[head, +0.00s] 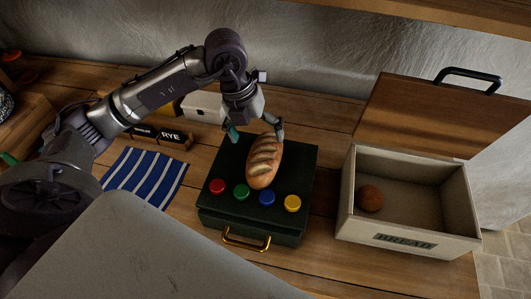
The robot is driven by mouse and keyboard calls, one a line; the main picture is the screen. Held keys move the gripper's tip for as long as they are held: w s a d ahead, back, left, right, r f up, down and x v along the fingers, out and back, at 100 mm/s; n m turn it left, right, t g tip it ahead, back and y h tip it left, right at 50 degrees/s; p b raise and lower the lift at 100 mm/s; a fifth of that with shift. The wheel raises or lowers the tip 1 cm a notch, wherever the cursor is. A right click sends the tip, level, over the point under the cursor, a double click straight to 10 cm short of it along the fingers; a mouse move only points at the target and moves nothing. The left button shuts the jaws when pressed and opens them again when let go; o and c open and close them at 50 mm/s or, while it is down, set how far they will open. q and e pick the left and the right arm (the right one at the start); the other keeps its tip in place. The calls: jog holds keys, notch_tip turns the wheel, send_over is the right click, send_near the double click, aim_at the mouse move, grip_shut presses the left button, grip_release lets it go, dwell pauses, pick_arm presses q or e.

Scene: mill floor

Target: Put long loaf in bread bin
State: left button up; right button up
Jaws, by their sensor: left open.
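The long loaf (264,163) is brown with scored slashes and lies on top of a dark green box (223,170). My left gripper (256,133) is over the far end of the loaf, with its fingers spread to either side. It is open; whether a finger touches the loaf I cannot tell. The bread bin (351,205) is cream, marked BREAD, and stands to the right. Its wooden lid (430,115) is raised at the back. A round brown item (371,198) lies inside at the left, and the rest of the bin floor is bare. My right gripper is not in view.
The green box has red, green, blue and yellow knobs along its front and a brass handle (245,240). A blue striped cloth (146,178) and a RYE sign (160,135) are at the left. A wall rises behind the wooden counter (325,215).

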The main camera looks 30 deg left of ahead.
aim_at(262, 146)
pick_arm(q)
jog(key=shift+x, duration=0.75)
jog(key=p+x, duration=0.2)
jog(key=x, duration=0.2)
jog(key=shift+w+a+f, duration=0.15)
jog(key=shift+w+f, duration=0.1)
jog(key=shift+f, duration=0.5)
jog(key=c, duration=1.2)
jog(key=shift+r, duration=0.15)
jog(key=shift+r, duration=0.55)
jog(key=b+v, duration=0.1)
jog(key=v, duration=0.2)
jog(key=shift+w+d+b, duration=0.15)
jog(key=shift+d+b, duration=0.2)
jog(key=shift+d, duration=0.15)
jog(key=d+r+b, duration=0.1)
jog(key=d+r, duration=0.2)
jog(key=d, duration=0.2)
jog(key=s+d+r+b, duration=0.1)
jog(key=d+r, duration=0.2)
jog(key=d, duration=0.3)
jog(key=shift+d+r+b, duration=0.25)
jog(key=shift+r+b, duration=0.05)
jog(key=shift+r, duration=0.1)
